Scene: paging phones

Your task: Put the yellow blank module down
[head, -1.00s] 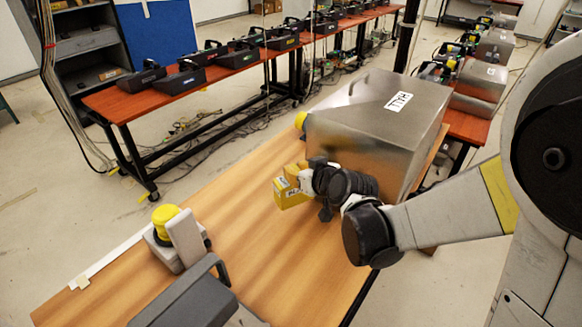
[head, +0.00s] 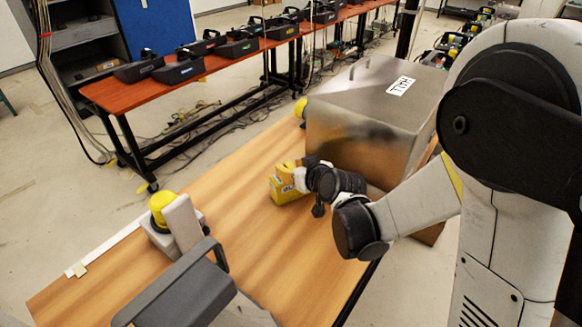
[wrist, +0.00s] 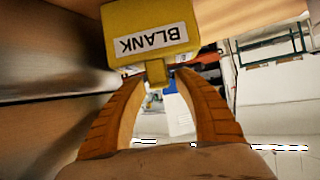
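The yellow blank module (head: 290,186) appears to stand on the wooden table (head: 215,240), in front of the metal case. In the wrist view the module (wrist: 150,30) shows its white label reading BLANK, upside down in the picture, and a narrow yellow tab pointing at my gripper. My gripper (head: 303,178) is at the module's right side in the head view. In the wrist view the two orange fingers of my gripper (wrist: 160,76) are spread, with the tab between their tips. A gap shows between the tab and the right finger; contact on the left is unclear.
A large metal case (head: 365,120) labelled HALL stands close behind my gripper. A device with a yellow dome (head: 163,208) and a dark grey handled unit (head: 185,290) stand at the front left. The table between them and the module is clear.

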